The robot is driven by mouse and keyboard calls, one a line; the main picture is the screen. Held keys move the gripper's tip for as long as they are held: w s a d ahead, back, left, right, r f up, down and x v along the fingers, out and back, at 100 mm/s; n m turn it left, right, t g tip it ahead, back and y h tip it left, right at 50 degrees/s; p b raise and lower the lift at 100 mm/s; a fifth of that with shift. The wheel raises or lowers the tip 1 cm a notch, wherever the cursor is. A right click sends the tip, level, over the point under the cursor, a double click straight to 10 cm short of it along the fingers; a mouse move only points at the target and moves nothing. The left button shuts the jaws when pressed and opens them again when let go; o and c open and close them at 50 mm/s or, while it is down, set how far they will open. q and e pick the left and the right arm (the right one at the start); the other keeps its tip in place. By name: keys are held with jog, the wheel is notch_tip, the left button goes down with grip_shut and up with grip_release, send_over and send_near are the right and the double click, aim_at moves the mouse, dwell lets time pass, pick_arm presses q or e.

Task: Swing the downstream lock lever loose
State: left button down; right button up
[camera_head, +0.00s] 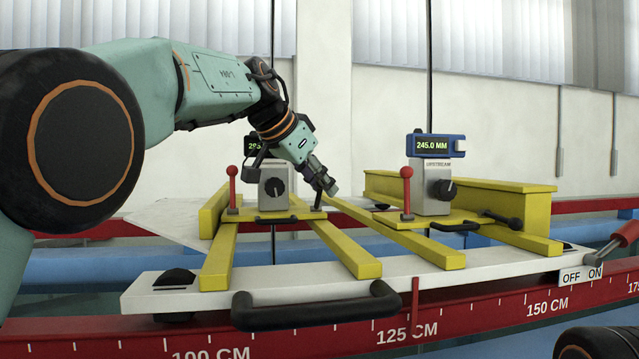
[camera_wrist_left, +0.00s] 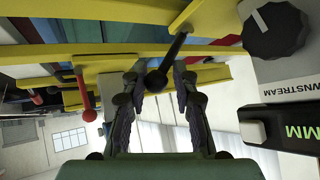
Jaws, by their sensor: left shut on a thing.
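The downstream gauge (camera_head: 273,187) is the left grey gauge on the yellow frame, its display partly hidden by my left arm. Its label and black dial (camera_wrist_left: 276,30) show at the right of the left wrist view. The black downstream lock lever (camera_wrist_left: 178,50) has a round ball end and is mounted on a yellow plate. In the head view its stem (camera_head: 318,202) rises from the plate's right end, its top hidden at my fingers. My left gripper (camera_head: 329,187) is shut on the lever's ball; its fingers (camera_wrist_left: 157,82) stand either side of it. My right gripper is not in view.
The upstream gauge (camera_head: 433,185) stands to the right, with its black lever (camera_head: 502,219) lying low. Red-knobbed levers (camera_head: 232,182) (camera_head: 407,182) stand left of each gauge. A black handle (camera_head: 315,308) is on the white carriage front (camera_head: 460,272). A red ruled rail (camera_head: 470,308) runs below.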

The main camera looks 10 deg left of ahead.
pick_arm(q)
jog(key=shift+f, duration=0.55)
jog(key=c, duration=1.3)
grip_release()
jog(key=shift+o, duration=0.2)
jog(key=shift+w+r, duration=0.15)
jog(key=shift+w, duration=0.2)
jog(key=v, duration=1.2)
jog(key=shift+w, duration=0.2)
jog(key=shift+o, duration=0.4)
jog(key=shift+r, duration=0.1)
